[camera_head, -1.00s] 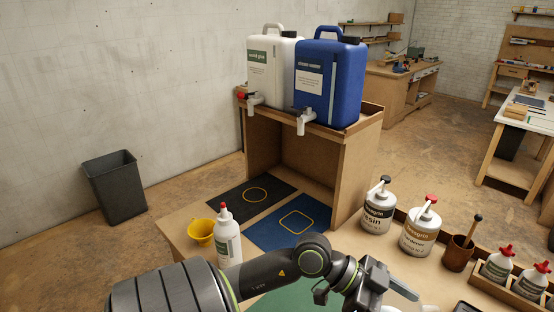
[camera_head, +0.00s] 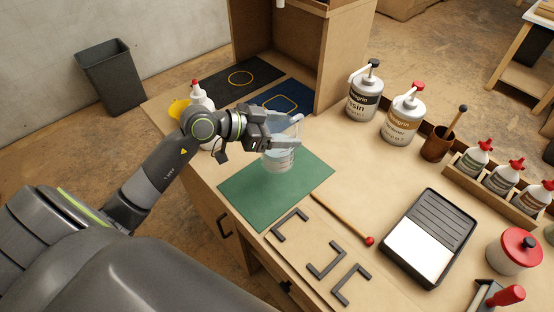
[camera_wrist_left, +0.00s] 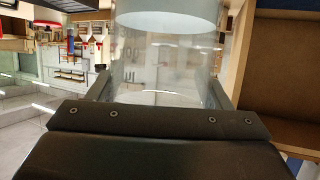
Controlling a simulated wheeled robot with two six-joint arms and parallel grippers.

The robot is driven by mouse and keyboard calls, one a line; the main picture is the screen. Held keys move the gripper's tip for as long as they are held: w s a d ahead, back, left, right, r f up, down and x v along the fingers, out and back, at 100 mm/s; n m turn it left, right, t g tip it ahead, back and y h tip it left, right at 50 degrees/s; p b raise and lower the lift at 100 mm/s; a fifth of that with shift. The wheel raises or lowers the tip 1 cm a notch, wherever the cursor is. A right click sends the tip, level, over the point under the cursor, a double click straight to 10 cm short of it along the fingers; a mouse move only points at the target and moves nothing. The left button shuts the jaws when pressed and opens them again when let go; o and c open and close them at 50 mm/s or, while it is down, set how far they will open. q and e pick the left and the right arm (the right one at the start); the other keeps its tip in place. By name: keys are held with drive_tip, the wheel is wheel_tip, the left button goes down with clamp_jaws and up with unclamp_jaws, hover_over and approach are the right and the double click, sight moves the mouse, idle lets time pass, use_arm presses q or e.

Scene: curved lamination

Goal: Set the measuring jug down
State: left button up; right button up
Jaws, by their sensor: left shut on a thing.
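The measuring jug (camera_head: 278,161) is clear, with pale contents low inside, and stands about upright over the green mat (camera_head: 250,198). My left gripper (camera_head: 284,143) is shut on it from the left side. In the left wrist view the jug (camera_wrist_left: 165,60) sits between the two fingers, and this picture looks upside down. I cannot tell whether the jug's base touches the mat. My right gripper is not in view.
A white glue bottle (camera_head: 201,97) and a yellow funnel (camera_head: 178,108) stand behind my left arm. Pump bottles (camera_head: 364,98) stand at the back. A red-ended stick (camera_head: 342,218), dark brackets (camera_head: 326,259) and a roller tray (camera_head: 428,235) lie right of the mat.

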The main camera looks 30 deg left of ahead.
use_arm(q)
drive_tip(key=f, duration=0.2)
drive_tip(key=shift+s+f, duration=0.2)
drive_tip(key=shift+f, duration=0.2)
drive_tip(key=shift+f+b, duration=0.35)
drive_tip(key=shift+f, duration=1.8)
drive_tip(key=shift+f, duration=0.1)
drive_tip(key=o, duration=1.6)
drive_tip(key=shift+s+a, duration=0.1)
drive_tip(key=v, duration=1.1)
drive_tip(key=shift+s+a+r, duration=0.2)
drive_tip(key=shift+a+r, duration=0.05)
